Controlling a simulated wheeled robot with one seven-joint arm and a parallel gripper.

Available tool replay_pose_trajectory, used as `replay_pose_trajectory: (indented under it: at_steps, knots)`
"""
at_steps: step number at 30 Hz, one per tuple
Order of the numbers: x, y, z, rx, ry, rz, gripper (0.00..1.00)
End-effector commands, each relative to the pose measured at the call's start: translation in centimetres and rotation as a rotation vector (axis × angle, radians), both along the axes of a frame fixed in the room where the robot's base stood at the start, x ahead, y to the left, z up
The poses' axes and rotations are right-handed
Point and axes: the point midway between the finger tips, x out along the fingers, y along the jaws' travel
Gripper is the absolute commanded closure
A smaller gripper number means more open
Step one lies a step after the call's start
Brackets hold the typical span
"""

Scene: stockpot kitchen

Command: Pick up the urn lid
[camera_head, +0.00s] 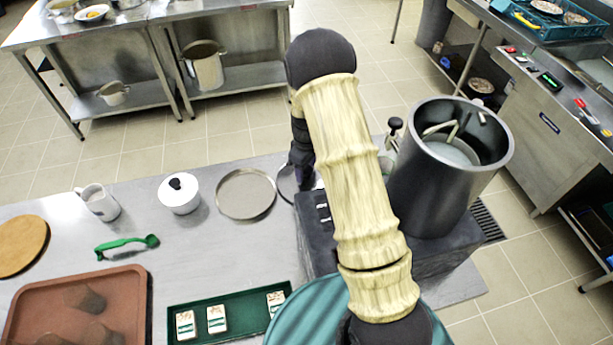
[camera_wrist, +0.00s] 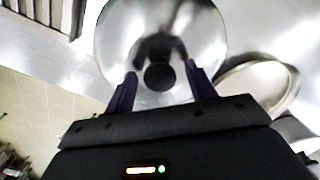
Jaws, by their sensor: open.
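The urn lid (camera_wrist: 118,40) is a shiny round metal disc with a black knob (camera_wrist: 158,76), lying on the steel counter. In the head view, only a sliver of it (camera_head: 286,184) shows; my arm hides the rest. My gripper (camera_wrist: 160,78) is open over the lid, with one dark finger on each side of the knob. I cannot tell whether the fingers touch the lid. In the head view, my gripper is mostly hidden behind my arm.
A round metal pan (camera_head: 246,194) lies left of the lid, with a white lidded pot (camera_head: 179,194) beyond it. A tall steel urn (camera_head: 432,190) stands right on a dark block (camera_head: 310,235). A green tray (camera_head: 245,312) and brown tray (camera_head: 130,285) lie nearer.

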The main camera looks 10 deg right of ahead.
Motion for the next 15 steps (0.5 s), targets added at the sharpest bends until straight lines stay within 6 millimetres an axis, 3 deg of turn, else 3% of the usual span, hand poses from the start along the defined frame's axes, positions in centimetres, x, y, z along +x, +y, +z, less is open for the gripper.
replay_pose_trajectory:
  at_steps: [4, 15]
  knots:
    - [-0.02, -0.01, -0.9, 0.0, 0.0, 0.0, 0.44]
    - [0.01, -0.01, -0.92, 0.0, -0.001, 0.0, 0.44]
